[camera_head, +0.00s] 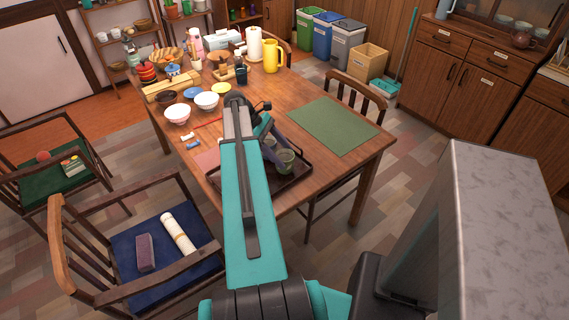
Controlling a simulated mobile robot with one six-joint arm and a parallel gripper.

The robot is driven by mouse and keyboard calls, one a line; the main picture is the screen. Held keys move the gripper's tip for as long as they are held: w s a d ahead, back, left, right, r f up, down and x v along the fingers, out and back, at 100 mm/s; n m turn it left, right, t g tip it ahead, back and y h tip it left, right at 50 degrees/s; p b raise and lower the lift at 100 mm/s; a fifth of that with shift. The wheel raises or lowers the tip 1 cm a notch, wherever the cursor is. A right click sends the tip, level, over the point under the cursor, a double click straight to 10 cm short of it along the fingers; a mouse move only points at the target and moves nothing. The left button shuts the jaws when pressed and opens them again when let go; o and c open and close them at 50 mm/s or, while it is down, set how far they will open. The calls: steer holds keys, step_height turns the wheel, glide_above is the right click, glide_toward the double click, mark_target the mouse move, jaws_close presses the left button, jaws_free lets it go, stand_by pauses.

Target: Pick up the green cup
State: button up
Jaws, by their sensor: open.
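A green cup (286,161) stands on a dark tray (291,185) at the near edge of the wooden table. Another small, cup-like shape (270,143) sits just behind it, partly hidden. My gripper (273,138) is over the tray, close to the cups and behind the green cup in the picture. It is open. My teal arm crosses the tray's left part and hides some of the gripper. I cannot tell whether the fingers touch a cup.
A green mat (332,125) lies to the right on the table (370,148). Bowls (206,100), a yellow pitcher (272,55) and several other items crowd the back and left. Chairs (355,95) stand around the table. A cabinet (455,75) is at the right.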

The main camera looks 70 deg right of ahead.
mark_target(291, 163)
steer(key=shift+p+x, duration=0.6)
steer(key=shift+x, duration=2.05)
steer(key=shift+r, duration=0.1)
steer(key=c, duration=0.8)
steer(key=shift+c, duration=0.2)
steer(key=shift+r, duration=0.1)
step_height(291, 163, up, 10)
steer(key=b, duration=0.1)
